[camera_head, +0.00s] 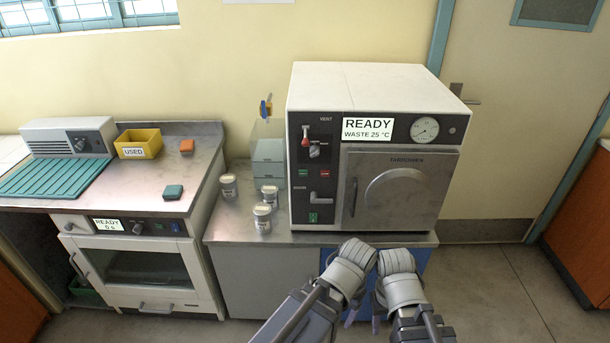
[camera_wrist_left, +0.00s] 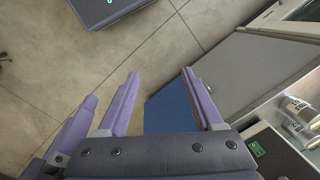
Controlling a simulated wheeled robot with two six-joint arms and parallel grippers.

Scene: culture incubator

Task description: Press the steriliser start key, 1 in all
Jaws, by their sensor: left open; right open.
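The steriliser (camera_head: 375,80) is a white box with a dark front on the steel bench. Its display (camera_head: 375,128) reads "READY, WASTE 25 °C" and its door (camera_head: 400,190) is shut. The panel has a small green key (camera_head: 304,173), a red key (camera_head: 325,173) and a lower green switch (camera_head: 313,217); their labels are too small to read. My right gripper (camera_head: 378,314) is open and empty, low in front of the bench. My left gripper (camera_wrist_left: 163,88) is open and empty beside it, over the floor. Both are apart from the steriliser; my wrists partly hide the fingers.
Several lidded jars (camera_head: 262,218) stand left of the steriliser. Further left are a yellow "USED" bin (camera_head: 138,144), a teal mat (camera_head: 55,178) and a smaller oven (camera_head: 140,265). The blue cabinet front (camera_head: 412,267) is close to my grippers. Floor at right is clear.

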